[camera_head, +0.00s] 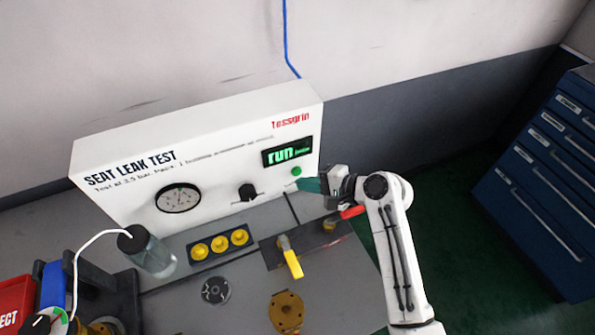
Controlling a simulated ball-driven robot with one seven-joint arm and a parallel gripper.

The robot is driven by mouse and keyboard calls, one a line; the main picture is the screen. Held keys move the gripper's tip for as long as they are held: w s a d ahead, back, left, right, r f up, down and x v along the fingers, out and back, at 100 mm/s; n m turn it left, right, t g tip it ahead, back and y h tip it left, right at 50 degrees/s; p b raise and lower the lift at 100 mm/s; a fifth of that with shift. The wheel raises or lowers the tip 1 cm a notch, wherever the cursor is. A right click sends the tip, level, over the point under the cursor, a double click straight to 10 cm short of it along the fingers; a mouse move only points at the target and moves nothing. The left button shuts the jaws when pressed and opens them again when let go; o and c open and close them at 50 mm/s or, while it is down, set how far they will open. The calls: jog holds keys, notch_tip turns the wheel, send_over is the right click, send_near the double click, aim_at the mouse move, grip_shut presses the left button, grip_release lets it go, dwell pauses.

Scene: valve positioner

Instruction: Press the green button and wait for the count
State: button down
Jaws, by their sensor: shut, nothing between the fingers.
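The white seat leak test box (225,170) stands at the back of the bench. Its green button (296,171) shows on the front face, below the small display (287,151), which reads "run" in green letters. Smaller text beside "run" is too small to read. My gripper (301,184) is shut and empty, with its teal fingertips just below and right of the green button. I cannot tell whether the tips touch the box face or the button.
A dial gauge (178,198) and a black knob (248,192) are on the box face. A yellow-handled valve (291,262), yellow caps (220,244), a brass flange (286,311) and a clear bottle (148,252) are on the bench. Blue drawers (545,190) stand at right.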

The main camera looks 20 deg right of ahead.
jog(key=shift+s, duration=0.1)
jog(key=s+p, duration=0.3)
jog(key=s, duration=0.2)
dwell(0.7)
